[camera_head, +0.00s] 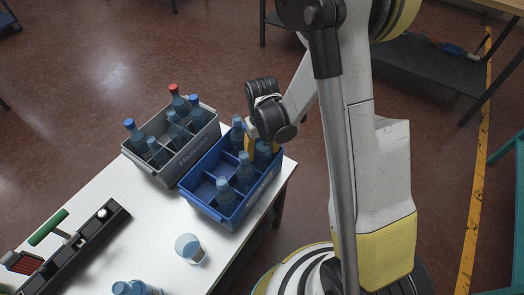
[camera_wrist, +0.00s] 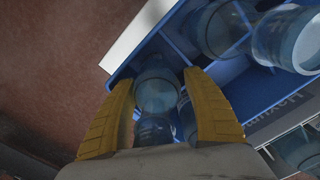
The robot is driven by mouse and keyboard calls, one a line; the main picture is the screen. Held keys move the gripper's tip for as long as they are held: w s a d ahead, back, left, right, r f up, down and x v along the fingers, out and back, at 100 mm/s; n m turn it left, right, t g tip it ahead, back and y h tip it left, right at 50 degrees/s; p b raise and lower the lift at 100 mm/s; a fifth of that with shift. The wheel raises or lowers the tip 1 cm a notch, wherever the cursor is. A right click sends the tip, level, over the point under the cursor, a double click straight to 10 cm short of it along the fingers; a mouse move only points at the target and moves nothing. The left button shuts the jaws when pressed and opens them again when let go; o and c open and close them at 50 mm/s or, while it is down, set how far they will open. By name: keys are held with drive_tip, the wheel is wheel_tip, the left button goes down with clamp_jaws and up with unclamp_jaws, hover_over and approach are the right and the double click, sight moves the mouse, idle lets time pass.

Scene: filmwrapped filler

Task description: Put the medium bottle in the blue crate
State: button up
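The blue crate (camera_head: 206,206) stands on the white table and holds several bluish bottles, such as one at its near end (camera_head: 225,196) and one in the middle (camera_head: 245,172). My gripper (camera_head: 263,147) is low over the crate's far right end. Its yellow fingers stand apart on either side of a bottle (camera_head: 262,154) there. In the wrist view my gripper (camera_wrist: 160,80) has this bottle (camera_wrist: 157,93) between its spread fingers, inside the blue crate (camera_wrist: 122,72). The bottle looks upright; its base is hidden. I cannot tell by size which bottle is the medium one.
A grey crate (camera_head: 165,178) with several bottles, one red-capped, stands close left of the blue crate. A clear container (camera_head: 190,248) and another bluish bottle (camera_head: 135,288) are on the table. A black carrier (camera_head: 75,250) lies at the left.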

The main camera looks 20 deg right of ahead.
wheel_tip(320, 180, up, 12)
drive_tip(key=p, duration=0.5)
drive_tip(key=shift+r, duration=0.1)
drive_tip(key=s+r+t, duration=0.3)
drive_tip(key=s+r, duration=0.3)
drive_tip(key=r, duration=0.3)
drive_tip(key=s+r+t, duration=0.4)
drive_tip(key=s+r, duration=0.2)
drive_tip(key=r, duration=0.3)
drive_tip(key=shift+s+r, duration=0.15)
drive_tip(key=shift+s, duration=0.2)
